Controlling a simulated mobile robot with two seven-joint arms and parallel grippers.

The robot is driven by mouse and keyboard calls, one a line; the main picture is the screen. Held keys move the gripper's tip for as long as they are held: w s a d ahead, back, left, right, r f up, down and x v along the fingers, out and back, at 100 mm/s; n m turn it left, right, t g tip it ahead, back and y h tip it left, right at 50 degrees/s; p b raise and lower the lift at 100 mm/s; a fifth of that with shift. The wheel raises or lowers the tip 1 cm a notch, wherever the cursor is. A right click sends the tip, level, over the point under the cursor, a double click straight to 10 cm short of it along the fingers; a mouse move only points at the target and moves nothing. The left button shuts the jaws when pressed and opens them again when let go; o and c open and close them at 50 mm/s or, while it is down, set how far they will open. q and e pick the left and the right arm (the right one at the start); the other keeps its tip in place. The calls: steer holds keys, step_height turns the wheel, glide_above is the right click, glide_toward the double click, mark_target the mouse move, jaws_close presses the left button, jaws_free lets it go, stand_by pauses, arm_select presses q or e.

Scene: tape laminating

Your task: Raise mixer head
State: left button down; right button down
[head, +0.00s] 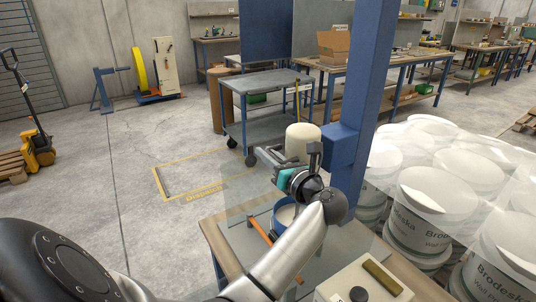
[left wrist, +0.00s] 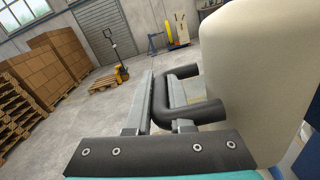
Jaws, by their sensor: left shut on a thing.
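The mixer head (head: 303,141) is a cream rounded housing beside a blue upright column (head: 362,95), above a round blue-rimmed container (head: 287,214) with pale contents. In the left wrist view the cream housing (left wrist: 250,70) fills the right side, with a black U-shaped handle (left wrist: 192,114) sticking out from it. My left gripper (head: 284,162) is at the front of the head. In the left wrist view its fingers (left wrist: 161,92) are shut on the handle bar. The fingers and my arm hide part of the handle and container. My right gripper is not seen.
A clear panel (head: 238,195) stands at the bench's left edge. A control box (head: 365,283) sits at the front of the bench. Wrapped white buckets (head: 435,195) crowd the right. A grey cart (head: 265,82) stands behind, and the floor at left is open.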

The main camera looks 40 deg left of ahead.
arm_select(q)
steer(key=shift+r, duration=0.1)
step_height(320, 180, up, 24)
steer(key=p, duration=1.4)
steer(key=shift+r+p, duration=0.25)
steer(key=shift+p, duration=0.15)
steer(key=shift+r, duration=0.15)
steer(key=c, duration=1.2)
jaws_free()
steer(key=shift+c, duration=0.2)
steer(key=o, duration=0.4)
steer(key=shift+o, duration=0.2)
steer(key=shift+f, duration=0.2)
